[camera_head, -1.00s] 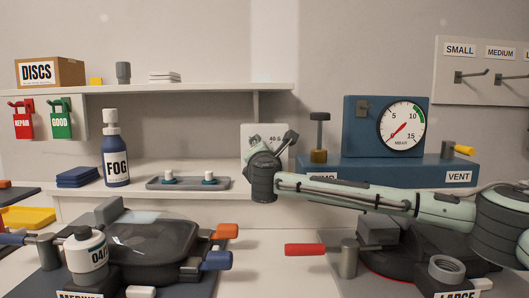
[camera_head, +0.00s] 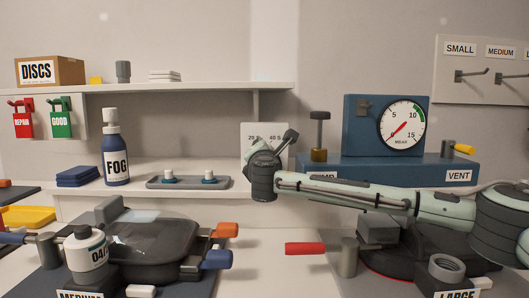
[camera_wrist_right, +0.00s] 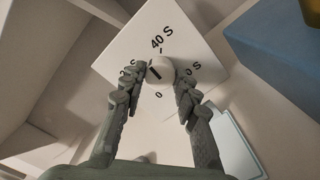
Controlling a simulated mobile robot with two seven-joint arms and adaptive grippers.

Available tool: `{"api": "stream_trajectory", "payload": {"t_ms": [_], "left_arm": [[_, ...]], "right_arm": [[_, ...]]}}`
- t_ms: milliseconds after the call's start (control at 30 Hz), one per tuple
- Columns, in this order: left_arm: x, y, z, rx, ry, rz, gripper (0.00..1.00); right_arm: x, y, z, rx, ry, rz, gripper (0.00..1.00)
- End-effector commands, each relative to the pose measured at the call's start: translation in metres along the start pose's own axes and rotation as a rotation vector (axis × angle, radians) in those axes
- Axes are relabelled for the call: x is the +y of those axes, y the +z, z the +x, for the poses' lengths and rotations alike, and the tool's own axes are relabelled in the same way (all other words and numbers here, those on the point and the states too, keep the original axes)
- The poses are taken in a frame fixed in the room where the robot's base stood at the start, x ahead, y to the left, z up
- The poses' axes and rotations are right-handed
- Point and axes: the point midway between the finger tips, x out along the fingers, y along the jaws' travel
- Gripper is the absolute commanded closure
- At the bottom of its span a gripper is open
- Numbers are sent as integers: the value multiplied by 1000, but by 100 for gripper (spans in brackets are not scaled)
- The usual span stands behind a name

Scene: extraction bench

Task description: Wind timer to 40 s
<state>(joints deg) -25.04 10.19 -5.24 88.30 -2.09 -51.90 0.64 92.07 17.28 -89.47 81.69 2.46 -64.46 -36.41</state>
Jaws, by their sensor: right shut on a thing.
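The timer (camera_head: 252,132) is a white box on the bench's back shelf, partly hidden behind my right gripper (camera_head: 267,153). In the right wrist view its white face (camera_wrist_right: 125,48) carries marks 0, 40 S and two partly covered labels at the sides. Its round white knob (camera_wrist_right: 162,66) has a dark pointer line that slants up-left, between the left label and 40 S. My right gripper (camera_wrist_right: 161,78) is shut on the knob, one finger on each side. My left gripper is in neither view.
A blue pump unit (camera_head: 400,174) with a pressure gauge (camera_head: 402,126) stands right of the timer. A grey tray (camera_head: 188,184) and a FOG bottle (camera_head: 116,160) stand to the left.

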Motion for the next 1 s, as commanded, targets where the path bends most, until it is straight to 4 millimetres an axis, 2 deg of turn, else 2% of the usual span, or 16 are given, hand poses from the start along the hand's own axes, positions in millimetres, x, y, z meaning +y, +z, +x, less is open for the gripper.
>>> {"api": "stream_trajectory", "payload": {"t_ms": [700, 733, 900, 1000], "left_arm": [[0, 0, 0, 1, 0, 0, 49], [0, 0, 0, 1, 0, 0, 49], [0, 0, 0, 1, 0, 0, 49], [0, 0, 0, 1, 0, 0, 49]], "right_arm": [[-1, 0, 0, 0, -1, 0, 98], [-1, 0, 0, 0, -1, 0, 67], [-1, 0, 0, 0, -1, 0, 49], [0, 0, 0, 0, -1, 0, 49]]}}
